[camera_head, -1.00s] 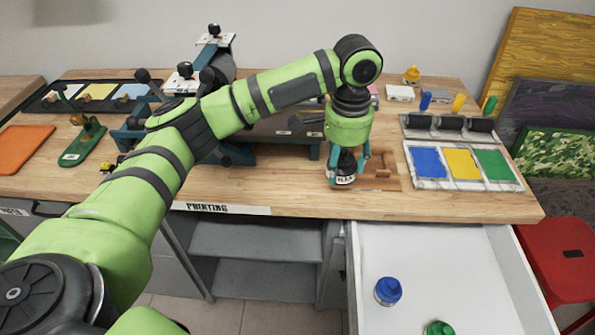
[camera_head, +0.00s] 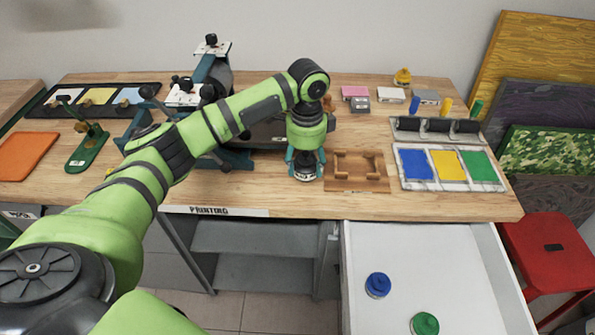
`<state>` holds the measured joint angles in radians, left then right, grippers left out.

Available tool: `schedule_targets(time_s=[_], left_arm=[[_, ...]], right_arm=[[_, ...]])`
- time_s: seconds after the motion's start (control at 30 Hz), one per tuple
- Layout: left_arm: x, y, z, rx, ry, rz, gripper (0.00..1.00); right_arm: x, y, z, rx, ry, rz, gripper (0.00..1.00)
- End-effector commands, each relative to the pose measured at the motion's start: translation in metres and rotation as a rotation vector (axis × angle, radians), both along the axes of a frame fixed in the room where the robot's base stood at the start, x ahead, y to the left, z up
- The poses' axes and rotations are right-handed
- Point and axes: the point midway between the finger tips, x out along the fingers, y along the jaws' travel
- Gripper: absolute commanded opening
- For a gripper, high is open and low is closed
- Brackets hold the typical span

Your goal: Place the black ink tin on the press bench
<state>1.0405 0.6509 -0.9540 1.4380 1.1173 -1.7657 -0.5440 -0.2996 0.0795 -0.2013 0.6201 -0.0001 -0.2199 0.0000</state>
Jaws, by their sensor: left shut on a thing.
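My left gripper (camera_head: 305,163) points down at the press bench (camera_head: 260,200), near its front edge, and is shut on the black ink tin (camera_head: 305,175). The tin is dark with a white label and is upright at the bench top, just left of a wooden holder. Its upper part is hidden between the fingers. I cannot tell whether its base touches the wood. My right gripper is not in view.
The wooden holder (camera_head: 357,185) is close to the right of the tin. An ink slab (camera_head: 408,182) with blue, yellow and green patches lies further right. The press (camera_head: 212,75) stands behind my arm. An open drawer (camera_head: 450,265) below holds a blue tin (camera_head: 378,285) and a green tin (camera_head: 424,324).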

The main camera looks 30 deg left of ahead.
Motion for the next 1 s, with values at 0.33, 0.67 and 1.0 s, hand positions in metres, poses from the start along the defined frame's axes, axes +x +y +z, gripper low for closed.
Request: schedule_targets(time_s=[0.33,0.67,1.0], left_arm=[[-0.008,0.017,-0.026,-0.001,0.000,-0.001,0.10],[-0.007,0.017,-0.051,-0.002,-0.004,-0.001,0.10],[-0.007,0.017,-0.055,-0.001,-0.003,-0.001,0.83]], right_arm=[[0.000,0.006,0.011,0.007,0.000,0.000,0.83],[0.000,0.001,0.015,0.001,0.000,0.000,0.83],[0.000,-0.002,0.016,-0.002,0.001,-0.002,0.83]])
